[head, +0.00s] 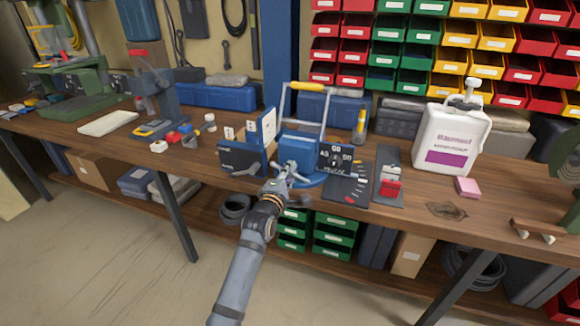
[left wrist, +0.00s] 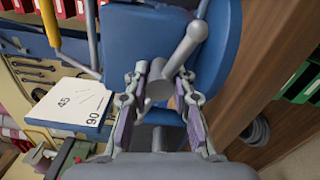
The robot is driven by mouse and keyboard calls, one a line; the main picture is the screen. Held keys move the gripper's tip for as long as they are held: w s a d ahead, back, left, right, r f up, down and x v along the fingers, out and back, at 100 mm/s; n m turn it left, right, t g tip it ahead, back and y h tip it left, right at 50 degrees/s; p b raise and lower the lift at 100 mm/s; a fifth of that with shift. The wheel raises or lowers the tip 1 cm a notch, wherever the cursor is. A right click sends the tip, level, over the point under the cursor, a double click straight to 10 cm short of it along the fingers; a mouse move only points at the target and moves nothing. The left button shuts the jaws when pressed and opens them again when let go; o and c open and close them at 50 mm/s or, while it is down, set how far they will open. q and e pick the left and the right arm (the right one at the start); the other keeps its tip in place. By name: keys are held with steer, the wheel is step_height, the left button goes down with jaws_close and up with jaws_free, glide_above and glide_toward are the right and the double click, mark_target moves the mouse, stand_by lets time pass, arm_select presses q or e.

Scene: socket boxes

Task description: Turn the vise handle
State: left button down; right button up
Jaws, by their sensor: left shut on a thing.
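The blue vise (head: 299,147) stands near the front edge of the workbench, with a round blue base. My left gripper (head: 287,174) reaches it from the front, low on its near face. In the left wrist view the grey vise handle (left wrist: 184,52) is a bar with a round knob, slanting up to the right from a thick hub. My left gripper (left wrist: 158,92) has its two fingers on either side of the hub end of the handle and is shut on it. The fingers hide part of the hub. My right gripper is not in view.
A white card marked 45 and 90 (left wrist: 68,104) is beside the vise. A yellow-gripped lever frame (head: 308,87) rises above it. The bench's front right has free room.

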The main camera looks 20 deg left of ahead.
arm_select(q)
steer(key=m+p, duration=0.3)
steer(key=m, duration=0.1)
steer(key=shift+m, duration=0.3)
steer(key=m+p, duration=0.1)
steer(key=m, duration=0.1)
steer(key=shift+m, duration=0.3)
steer(key=m, duration=0.2)
steer(key=shift+f+m, duration=0.15)
steer(key=shift+m, duration=0.25)
steer(key=m, duration=0.2)
steer(key=shift+m+p, duration=0.3)
steer(key=shift+m, duration=0.1)
steer(key=m, duration=0.3)
steer(key=shift+f+m, duration=0.15)
steer(key=shift+m, duration=0.15)
steer(key=m+b, duration=0.1)
steer(key=m, duration=0.5)
steer(key=shift+m, duration=0.4)
